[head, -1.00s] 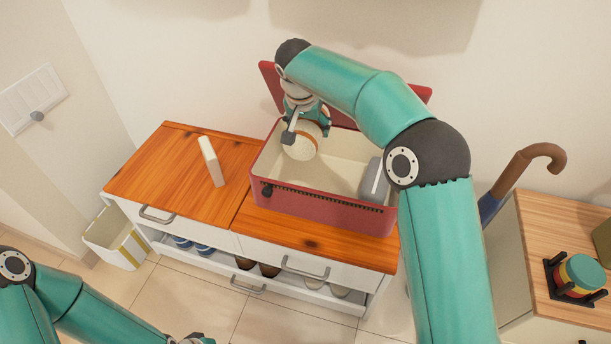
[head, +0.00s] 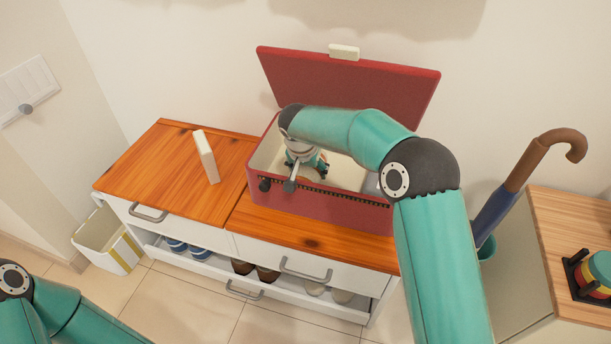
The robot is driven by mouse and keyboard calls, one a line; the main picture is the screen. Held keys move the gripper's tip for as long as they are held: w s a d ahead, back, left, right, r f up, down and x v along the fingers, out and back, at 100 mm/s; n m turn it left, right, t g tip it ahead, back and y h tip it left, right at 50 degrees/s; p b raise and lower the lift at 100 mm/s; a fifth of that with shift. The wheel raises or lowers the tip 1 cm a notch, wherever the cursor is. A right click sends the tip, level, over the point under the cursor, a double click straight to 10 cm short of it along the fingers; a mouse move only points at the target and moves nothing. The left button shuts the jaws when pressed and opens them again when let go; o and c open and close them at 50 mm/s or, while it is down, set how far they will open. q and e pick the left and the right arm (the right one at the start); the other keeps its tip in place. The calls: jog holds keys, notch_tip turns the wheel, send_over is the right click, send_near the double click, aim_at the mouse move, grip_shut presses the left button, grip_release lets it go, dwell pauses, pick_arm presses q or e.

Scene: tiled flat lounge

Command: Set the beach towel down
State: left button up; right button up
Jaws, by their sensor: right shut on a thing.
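The beach towel (head: 309,173) is a cream and tan roll, mostly hidden by my right gripper and the case's front wall. My right gripper (head: 306,170) is shut on it and reaches down inside the open red case (head: 320,204). I cannot tell whether the towel touches the case's floor. The case has a pale lining and its red lid (head: 350,85) stands raised at the back. My left gripper is out of view; only part of my left arm shows at the lower left.
The case stands on a wooden-topped cabinet (head: 150,175) with a white upright block (head: 207,157) to its left. A grey item (head: 371,184) lies in the case's right end. An umbrella (head: 500,205) and a side table (head: 570,225) are at right; a bin (head: 108,240) is at left.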

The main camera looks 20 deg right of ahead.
jog(key=shift+f, duration=0.5)
jog(key=o, duration=1.8)
jog(key=shift+c, duration=0.2)
jog(key=shift+r, duration=0.1)
jog(key=p+v, duration=0.3)
jog(key=v, duration=0.9)
jog(key=shift+s, duration=0.1)
